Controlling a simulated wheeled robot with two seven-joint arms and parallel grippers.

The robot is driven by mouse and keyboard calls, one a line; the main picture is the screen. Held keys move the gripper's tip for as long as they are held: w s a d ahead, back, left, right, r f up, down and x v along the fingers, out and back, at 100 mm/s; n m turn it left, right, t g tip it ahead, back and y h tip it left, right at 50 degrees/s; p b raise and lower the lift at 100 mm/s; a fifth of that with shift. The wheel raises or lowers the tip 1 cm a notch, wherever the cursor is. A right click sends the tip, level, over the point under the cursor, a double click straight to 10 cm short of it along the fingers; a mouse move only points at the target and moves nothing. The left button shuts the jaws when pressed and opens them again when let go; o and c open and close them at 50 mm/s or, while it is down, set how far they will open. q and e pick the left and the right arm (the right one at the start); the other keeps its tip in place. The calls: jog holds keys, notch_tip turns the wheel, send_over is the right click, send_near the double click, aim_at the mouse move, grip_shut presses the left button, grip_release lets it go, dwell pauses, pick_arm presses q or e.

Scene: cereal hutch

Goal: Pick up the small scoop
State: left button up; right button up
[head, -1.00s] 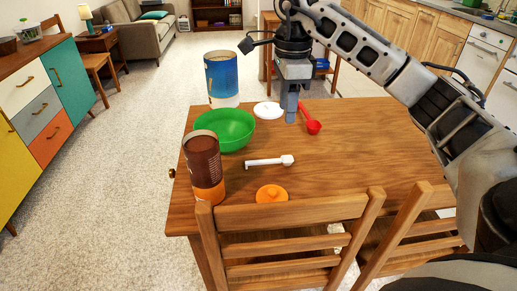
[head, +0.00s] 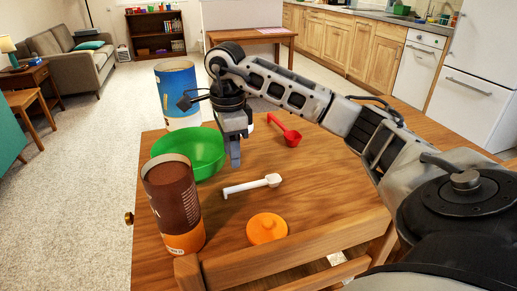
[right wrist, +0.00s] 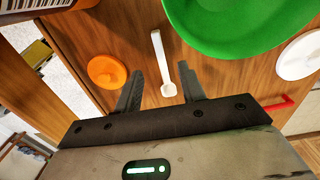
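A white scoop (head: 252,186) lies on the wooden table (head: 318,190), its bowl end to the right in the head view. A red scoop (head: 285,131) lies farther back. My right gripper (head: 235,162) is above the table, just behind the white scoop and beside the green bowl (head: 203,153). In the right wrist view, the right gripper (right wrist: 162,72) is open and empty. The white scoop (right wrist: 159,55) lines up between its fingers but lies beyond them, apart. The red scoop (right wrist: 282,103) is partly hidden by the gripper there. My left gripper is not in view.
A brown and orange canister (head: 175,205) stands at the table's near left. A blue canister (head: 178,93) stands behind the bowl. An orange lid (head: 266,228) lies in front of the white scoop. A white lid (right wrist: 300,55) lies past the bowl. A chair (head: 285,268) borders the near edge.

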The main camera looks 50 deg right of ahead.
send_over(236, 187)
jog(key=f, duration=0.4)
jog(key=shift+w+a+f, duration=0.1)
jog(key=shift+w+f, duration=0.1)
jog(key=shift+f, duration=0.05)
jog(key=f, duration=0.5)
jog(key=shift+s+f, duration=0.1)
jog(key=shift+s, duration=0.1)
grip_shut()
